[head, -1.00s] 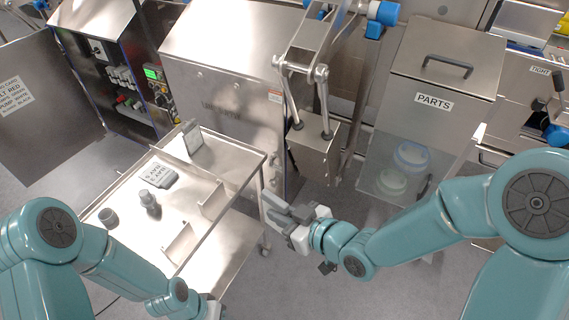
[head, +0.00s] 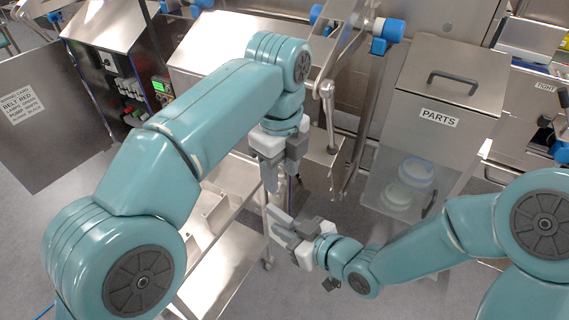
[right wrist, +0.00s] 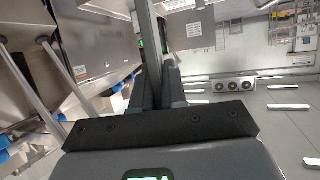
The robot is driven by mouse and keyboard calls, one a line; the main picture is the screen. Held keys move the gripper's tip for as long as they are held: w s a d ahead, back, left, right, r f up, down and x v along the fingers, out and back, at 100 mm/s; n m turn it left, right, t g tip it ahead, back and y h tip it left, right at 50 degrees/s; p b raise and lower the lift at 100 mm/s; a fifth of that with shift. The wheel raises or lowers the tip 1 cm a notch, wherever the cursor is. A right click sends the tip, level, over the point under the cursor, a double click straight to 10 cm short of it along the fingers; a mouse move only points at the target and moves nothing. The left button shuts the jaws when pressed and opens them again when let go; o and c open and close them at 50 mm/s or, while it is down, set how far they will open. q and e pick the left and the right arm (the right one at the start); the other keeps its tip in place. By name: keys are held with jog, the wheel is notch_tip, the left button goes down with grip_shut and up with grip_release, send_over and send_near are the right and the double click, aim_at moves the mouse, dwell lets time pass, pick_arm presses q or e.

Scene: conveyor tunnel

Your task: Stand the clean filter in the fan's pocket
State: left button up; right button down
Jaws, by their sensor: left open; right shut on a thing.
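My left gripper (head: 284,172) is open and points down, just above my right gripper, in the middle of the head view. Nothing shows between its fingers. My right gripper (head: 279,224) reaches in from the right beside the steel cart (head: 228,268). In the right wrist view its fingers (right wrist: 154,82) are shut on a thin grey slab (right wrist: 149,42), seen nearly edge-on. I cannot tell from this angle whether the slab is the clean filter. The fan's pocket is not clearly identifiable.
A steel bin marked PARTS (head: 440,118) stands to the right, with round containers (head: 408,182) behind its clear front. An open cabinet (head: 125,85) with a green display is at the left. Floor in front is clear.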

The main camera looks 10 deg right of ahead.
jog(key=shift+a, duration=0.1)
pick_arm(q)
notch_tip(320, 180, down, 10)
jog(key=s, duration=0.1)
jog(key=shift+d+m, duration=0.2)
jog(key=shift+m, duration=0.2)
jog(key=shift+c, duration=0.3)
jog(key=shift+d, duration=0.1)
grip_shut()
pick_arm(e)
jog(key=c, duration=1.1)
grip_release()
jog(key=shift+s, duration=0.1)
